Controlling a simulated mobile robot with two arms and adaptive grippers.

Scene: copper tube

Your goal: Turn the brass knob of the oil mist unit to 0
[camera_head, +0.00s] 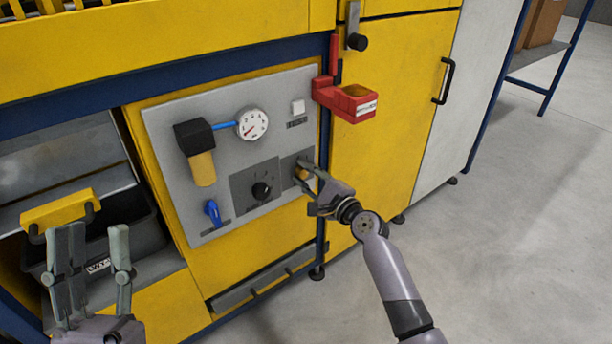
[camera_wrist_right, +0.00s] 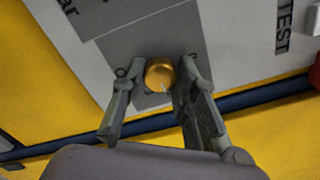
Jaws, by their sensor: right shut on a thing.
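The brass knob (camera_wrist_right: 160,74) is a round golden knob on a dark grey plate, with a light mark on its face near the lower edge. In the head view the knob (camera_head: 303,173) is partly hidden by my right gripper (camera_head: 304,174). In the wrist view my right gripper (camera_wrist_right: 158,78) has a finger on each side of the knob and is shut on it. The scale marks around the knob are mostly hidden or too small to read. My left gripper (camera_head: 95,245) is open and empty at the lower left, away from the knob.
The grey panel (camera_head: 165,125) also carries a black knob (camera_head: 261,190), a pressure gauge (camera_head: 252,124), a filter (camera_head: 201,160) and a blue valve (camera_head: 213,212). A red holder (camera_head: 345,98) juts out above right. A black bin (camera_head: 145,229) stands at left. Floor at right is clear.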

